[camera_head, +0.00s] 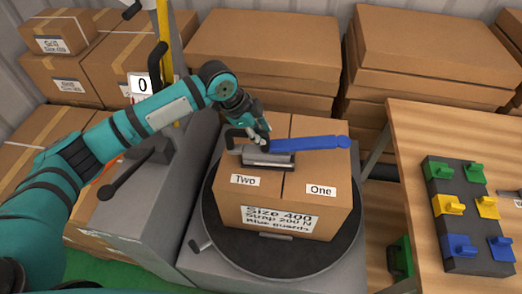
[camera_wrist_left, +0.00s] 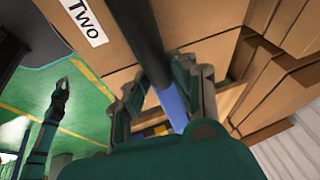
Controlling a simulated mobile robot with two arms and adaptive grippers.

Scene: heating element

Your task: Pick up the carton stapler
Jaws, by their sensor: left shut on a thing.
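The carton stapler (camera_head: 268,157) is on top of the cardboard box (camera_head: 268,193), with a grey metal body, a black grip and a long blue lever (camera_head: 310,143) reaching right. My left gripper (camera_head: 257,137) is at its grip end, above the box. In the left wrist view, the gripper's fingers (camera_wrist_left: 165,88) are shut on the stapler's dark bar (camera_wrist_left: 148,45), with the blue part (camera_wrist_left: 172,108) showing beyond them. I cannot tell whether the stapler touches the box. At the left of that view, my other teal arm ends in a small gripper (camera_wrist_left: 62,84); its opening is unclear.
The box, labelled "Two" and "One", stands on a round dark turntable (camera_head: 290,258). A wooden table (camera_head: 420,130) at right holds a black board (camera_head: 466,238) with green, yellow and blue pieces. Stacked cartons (camera_head: 262,60) fill the back. A grey machine column stands left.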

